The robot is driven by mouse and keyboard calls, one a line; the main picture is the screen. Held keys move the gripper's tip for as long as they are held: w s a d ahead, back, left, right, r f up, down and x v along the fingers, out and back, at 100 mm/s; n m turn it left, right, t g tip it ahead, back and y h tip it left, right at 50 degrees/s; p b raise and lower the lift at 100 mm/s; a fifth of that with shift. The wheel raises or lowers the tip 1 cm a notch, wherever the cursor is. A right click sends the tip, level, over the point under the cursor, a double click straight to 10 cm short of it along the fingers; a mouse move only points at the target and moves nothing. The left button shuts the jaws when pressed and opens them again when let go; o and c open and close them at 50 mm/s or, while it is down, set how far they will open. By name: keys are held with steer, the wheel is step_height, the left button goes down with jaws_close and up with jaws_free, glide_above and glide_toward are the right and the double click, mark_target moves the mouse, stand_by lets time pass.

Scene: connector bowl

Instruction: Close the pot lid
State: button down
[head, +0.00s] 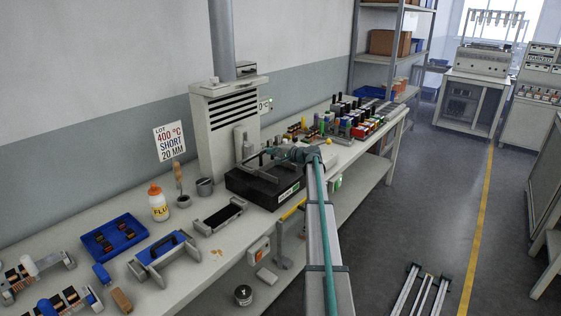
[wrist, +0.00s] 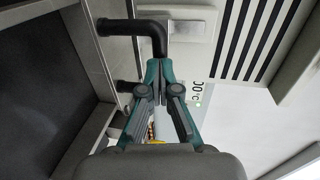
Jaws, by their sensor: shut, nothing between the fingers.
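The black box-shaped pot (head: 262,190) with a white label sits on the bench in front of the vented cabinet. Its lid is hard to make out in the head view, where my arm covers part of the pot. In the wrist view a black bent bar handle (wrist: 150,27) stands out from a light metal edge beside a dark panel (wrist: 45,100). I cannot tell the lid's angle. My gripper (wrist: 159,68) is shut and empty, its fingertips close to the handle's bent end; contact is unclear. In the head view my gripper (head: 270,155) is above the pot.
The vented cabinet (head: 228,120) with its duct rises behind the pot. Many coloured small parts (head: 350,122) crowd the bench to the right. The floor aisle (head: 430,190) is mostly clear.

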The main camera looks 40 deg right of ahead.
steer(key=shift+w+r, duration=0.15)
steer(key=shift+w, duration=0.1)
steer(key=shift+s, duration=0.15)
